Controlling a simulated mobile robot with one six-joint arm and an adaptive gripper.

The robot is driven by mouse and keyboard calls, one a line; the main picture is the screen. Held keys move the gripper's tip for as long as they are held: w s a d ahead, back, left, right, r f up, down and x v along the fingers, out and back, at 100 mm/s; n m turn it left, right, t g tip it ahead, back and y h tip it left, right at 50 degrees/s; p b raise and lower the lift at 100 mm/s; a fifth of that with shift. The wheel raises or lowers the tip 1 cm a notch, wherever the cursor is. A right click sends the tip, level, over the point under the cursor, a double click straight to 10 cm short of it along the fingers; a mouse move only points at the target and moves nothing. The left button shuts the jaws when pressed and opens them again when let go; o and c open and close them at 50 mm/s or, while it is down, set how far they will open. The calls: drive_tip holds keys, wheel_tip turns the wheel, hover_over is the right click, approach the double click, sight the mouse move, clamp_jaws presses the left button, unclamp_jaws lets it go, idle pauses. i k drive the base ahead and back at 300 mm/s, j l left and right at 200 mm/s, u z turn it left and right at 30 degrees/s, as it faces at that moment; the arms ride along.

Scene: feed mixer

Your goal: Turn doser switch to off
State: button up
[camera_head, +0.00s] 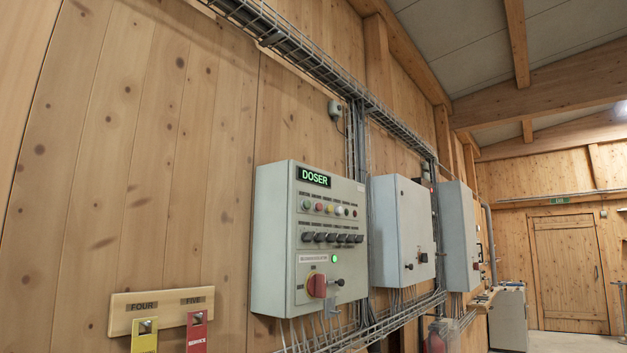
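The doser control box (269,238) hangs on the wood wall in the middle of the view, under a lit green "DOSER" sign (314,177). A large red rotary switch (317,286) on a yellow backing sits at the lower part of its front panel. A green lamp (334,259) above and to the right of it is lit. A black handle or knob (337,282) is just right of the red switch. The switch's labels are too small to read. My gripper is not in view.
A row of black selector knobs (332,238) and a row of coloured buttons (328,208) sit higher on the panel. Further grey boxes (387,225) follow to the right. A tag board (169,305) holds yellow and red tags at lower left. Cables run below the boxes.

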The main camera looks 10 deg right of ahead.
sight(320, 237)
drive_tip(key=i+j, duration=0.15)
drive_tip(key=i, duration=0.15)
drive_tip(key=i+l+u, duration=0.15)
drive_tip(key=i+l, duration=0.25)
drive_tip(key=i+l+u, duration=0.2)
drive_tip(key=i+l, duration=0.15)
drive_tip(key=l, duration=0.15)
drive_tip(key=i+l+u, duration=0.15)
drive_tip(key=i+l, duration=0.15)
drive_tip(key=l, duration=0.25)
